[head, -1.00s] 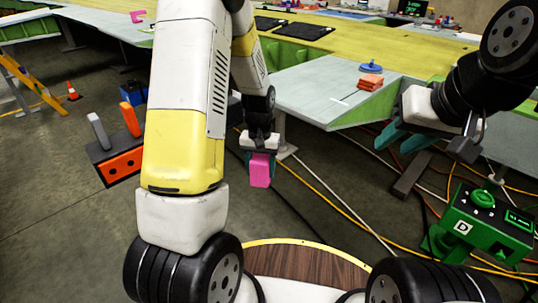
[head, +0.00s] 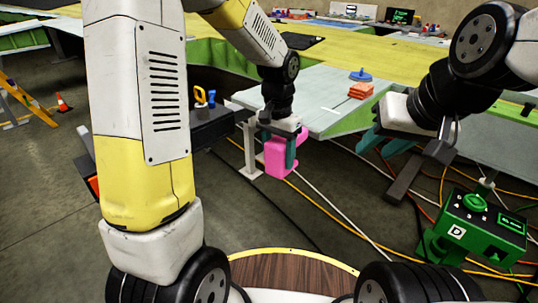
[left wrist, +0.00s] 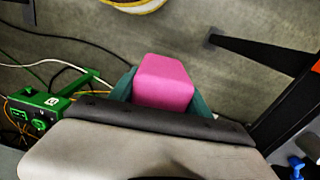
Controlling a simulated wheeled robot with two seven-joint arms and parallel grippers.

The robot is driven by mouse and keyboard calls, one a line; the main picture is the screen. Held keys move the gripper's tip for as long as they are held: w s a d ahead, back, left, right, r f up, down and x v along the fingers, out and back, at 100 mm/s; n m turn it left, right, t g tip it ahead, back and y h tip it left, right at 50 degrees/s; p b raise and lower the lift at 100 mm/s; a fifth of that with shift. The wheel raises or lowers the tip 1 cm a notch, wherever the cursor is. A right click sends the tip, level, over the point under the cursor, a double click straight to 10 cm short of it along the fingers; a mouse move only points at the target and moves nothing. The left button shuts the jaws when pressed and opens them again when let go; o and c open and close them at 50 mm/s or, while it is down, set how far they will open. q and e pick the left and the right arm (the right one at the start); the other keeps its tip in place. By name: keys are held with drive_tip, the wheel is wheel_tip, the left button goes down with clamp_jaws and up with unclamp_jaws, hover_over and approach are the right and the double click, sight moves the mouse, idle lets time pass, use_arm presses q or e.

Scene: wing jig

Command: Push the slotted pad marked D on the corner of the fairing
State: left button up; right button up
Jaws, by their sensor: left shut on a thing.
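My left gripper (head: 290,152) is shut on a pink pad (head: 275,160), which hangs below the fingers in the head view. The pink pad also shows between the teal fingers in the left wrist view (left wrist: 164,82). I see no letter on it. The pale grey panel with a green edge (head: 335,95), which looks like the fairing, has its near corner just right of the pad. I cannot tell whether they touch. The fairing is not clear in the left wrist view. My right gripper (head: 386,142) is open and empty, in front of the panel's right part.
A green box marked D (head: 484,228) stands at the lower right. A blue knob-like item (head: 360,76) and orange blocks (head: 360,91) lie on the panel. A dark rack (head: 205,125) stands left of the pad. Cables run over the floor.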

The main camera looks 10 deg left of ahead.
sight(298, 141)
use_arm(q)
drive_tip(key=d+r, duration=0.1)
drive_tip(key=s+r+m, duration=0.1)
drive_tip(key=shift+s+d+r, duration=0.1)
drive_tip(key=shift+d+r, duration=0.25)
drive_tip(key=shift+w+d, duration=0.85)
drive_tip(key=shift+w, duration=0.35)
drive_tip(key=shift+w+d, duration=0.85)
drive_tip(key=shift+w, duration=0.3)
drive_tip(key=shift+w, duration=0.1)
drive_tip(key=shift+w+d+f, duration=0.15)
drive_tip(key=shift+w+d, duration=0.8)
drive_tip(key=shift+w, duration=0.35)
drive_tip(key=shift+w+d+f, duration=0.1)
drive_tip(key=shift+w+d, duration=0.85)
drive_tip(key=shift+w, duration=0.3)
drive_tip(key=o, duration=1.6)
drive_tip(key=shift+w+a, duration=0.1)
drive_tip(key=shift+w, duration=0.05)
